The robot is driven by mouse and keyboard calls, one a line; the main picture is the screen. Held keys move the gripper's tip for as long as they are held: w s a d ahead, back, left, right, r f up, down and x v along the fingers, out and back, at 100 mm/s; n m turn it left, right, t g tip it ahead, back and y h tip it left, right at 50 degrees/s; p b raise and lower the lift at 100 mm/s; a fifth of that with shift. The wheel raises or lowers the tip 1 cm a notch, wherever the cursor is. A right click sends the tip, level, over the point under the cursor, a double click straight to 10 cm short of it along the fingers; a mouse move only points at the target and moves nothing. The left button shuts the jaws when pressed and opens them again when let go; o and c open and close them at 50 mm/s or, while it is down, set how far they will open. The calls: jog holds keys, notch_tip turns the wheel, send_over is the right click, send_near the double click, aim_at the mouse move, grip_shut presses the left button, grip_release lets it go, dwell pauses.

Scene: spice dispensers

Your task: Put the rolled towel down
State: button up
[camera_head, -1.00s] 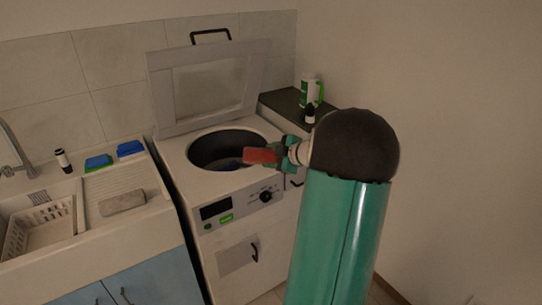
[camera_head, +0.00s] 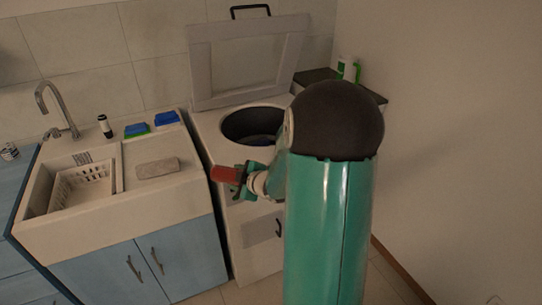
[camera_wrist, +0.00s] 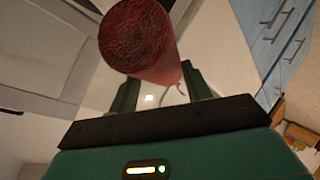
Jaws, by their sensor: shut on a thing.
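The rolled towel (camera_head: 225,174) is a red roll. My gripper (camera_head: 241,179) is shut on it and holds it in the air, in front of the top-loading washing machine and near the right edge of the sink unit in the head view. In the wrist view the roll (camera_wrist: 135,38) shows its round, rough end, between and beyond the fingers of my gripper (camera_wrist: 160,88). My arm hides part of the machine's front and right side.
The washing machine (camera_head: 208,128) has its lid (camera_head: 208,62) raised and its round drum open. The sink unit (camera_head: 160,205) holds a white basket (camera_head: 85,185), a grey block (camera_head: 157,167), blue and green sponges (camera_head: 137,130) and a small dark bottle (camera_head: 104,126). A green-and-white container (camera_head: 347,69) stands behind my arm.

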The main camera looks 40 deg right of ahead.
jog(key=w+a+f, duration=0.3)
jog(key=a, duration=0.5)
jog(key=w+a+f, duration=0.2)
jog(key=a+f, duration=0.2)
jog(key=a, duration=0.4)
jog(key=w+a+f, duration=0.3)
jog(key=a, duration=0.6)
jog(key=shift+w+f, duration=0.35)
jog(key=shift+f, duration=0.05)
